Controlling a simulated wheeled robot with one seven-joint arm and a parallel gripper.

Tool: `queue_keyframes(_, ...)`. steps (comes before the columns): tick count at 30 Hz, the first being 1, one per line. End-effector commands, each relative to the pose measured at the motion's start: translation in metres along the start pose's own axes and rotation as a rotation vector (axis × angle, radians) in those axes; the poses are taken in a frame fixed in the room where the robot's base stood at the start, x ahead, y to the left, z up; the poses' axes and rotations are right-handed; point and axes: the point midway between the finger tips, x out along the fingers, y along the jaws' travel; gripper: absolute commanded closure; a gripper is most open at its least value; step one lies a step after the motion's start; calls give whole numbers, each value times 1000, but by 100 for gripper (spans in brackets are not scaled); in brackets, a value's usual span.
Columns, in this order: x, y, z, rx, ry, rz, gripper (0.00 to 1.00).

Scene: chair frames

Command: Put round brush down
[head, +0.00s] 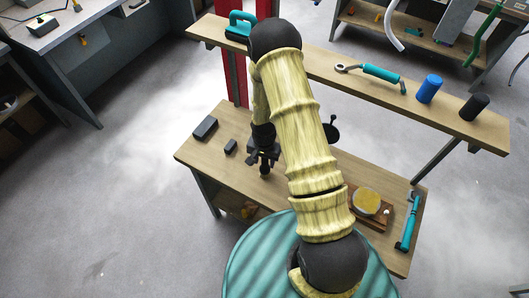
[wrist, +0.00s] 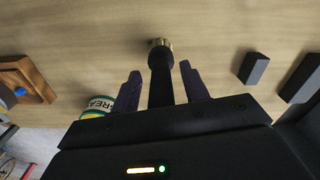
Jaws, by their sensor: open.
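The round brush (wrist: 160,72) shows in the wrist view as a dark shaft with a brass-coloured round end, between my fingers. Its far end is over or on the wooden tabletop (wrist: 215,30); I cannot tell whether it touches. My gripper (wrist: 160,82) is open, with a visible gap between each finger and the shaft. In the head view my gripper (head: 263,158) is low over the left part of the lower bench top (head: 225,118). The brush cannot be told apart from the dark gripper there.
Two dark blocks (head: 205,128) (head: 230,146) lie left of my gripper. A can marked GREASE (wrist: 95,104) and a wooden tray (wrist: 38,80) are left in the wrist view. A teal tool (head: 409,222) lies at the bench's right end. A raised shelf (head: 330,62) runs behind.

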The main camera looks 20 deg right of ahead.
Motion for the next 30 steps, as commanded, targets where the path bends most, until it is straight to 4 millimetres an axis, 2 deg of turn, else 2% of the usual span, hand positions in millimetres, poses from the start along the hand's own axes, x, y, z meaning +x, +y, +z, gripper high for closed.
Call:
queue_keyframes(8, -25, 0, -1, 0, 4, -3, 55)
queue_keyframes(24, -97, 0, -1, 1, 4, -3, 55)
queue_keyframes(30, -117, 0, -1, 1, 2, -1, 55)
